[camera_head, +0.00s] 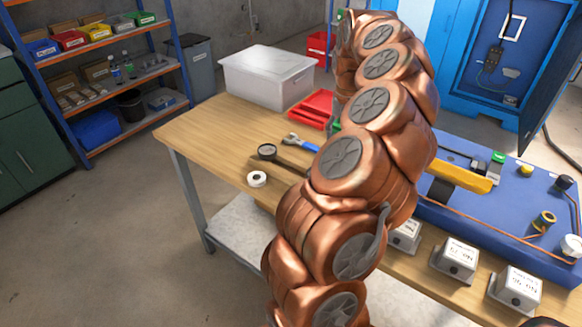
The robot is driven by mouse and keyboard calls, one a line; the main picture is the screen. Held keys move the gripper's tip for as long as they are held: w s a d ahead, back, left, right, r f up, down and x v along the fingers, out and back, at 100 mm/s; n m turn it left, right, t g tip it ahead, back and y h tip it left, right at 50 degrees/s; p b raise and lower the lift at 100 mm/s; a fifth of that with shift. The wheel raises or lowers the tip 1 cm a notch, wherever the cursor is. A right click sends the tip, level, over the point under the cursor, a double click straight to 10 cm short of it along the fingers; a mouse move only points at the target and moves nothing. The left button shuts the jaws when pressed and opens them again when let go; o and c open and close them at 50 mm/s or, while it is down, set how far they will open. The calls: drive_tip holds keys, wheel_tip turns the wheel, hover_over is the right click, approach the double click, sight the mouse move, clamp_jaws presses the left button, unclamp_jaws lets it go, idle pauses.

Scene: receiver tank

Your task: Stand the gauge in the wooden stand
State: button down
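A dark round-headed thing with a long dark shaft (267,151) lies on the wooden bench top, left of my copper arm. It may be the gauge, but I cannot tell for sure. The right end of its shaft runs close to the arm in the picture. I cannot make out a wooden stand; my arm covers the middle of the bench. My gripper is not visible; the arm's bulky links rise through the centre of the view and hide what lies behind them.
The bench (200,130) also holds a white roll (257,179), a blue-handled tool (300,142), a red tray (318,108) and a lidded plastic bin (268,80). Labelled grey boxes (455,258) line its front right, before a blue panel (500,215) with a yellow bar (460,177).

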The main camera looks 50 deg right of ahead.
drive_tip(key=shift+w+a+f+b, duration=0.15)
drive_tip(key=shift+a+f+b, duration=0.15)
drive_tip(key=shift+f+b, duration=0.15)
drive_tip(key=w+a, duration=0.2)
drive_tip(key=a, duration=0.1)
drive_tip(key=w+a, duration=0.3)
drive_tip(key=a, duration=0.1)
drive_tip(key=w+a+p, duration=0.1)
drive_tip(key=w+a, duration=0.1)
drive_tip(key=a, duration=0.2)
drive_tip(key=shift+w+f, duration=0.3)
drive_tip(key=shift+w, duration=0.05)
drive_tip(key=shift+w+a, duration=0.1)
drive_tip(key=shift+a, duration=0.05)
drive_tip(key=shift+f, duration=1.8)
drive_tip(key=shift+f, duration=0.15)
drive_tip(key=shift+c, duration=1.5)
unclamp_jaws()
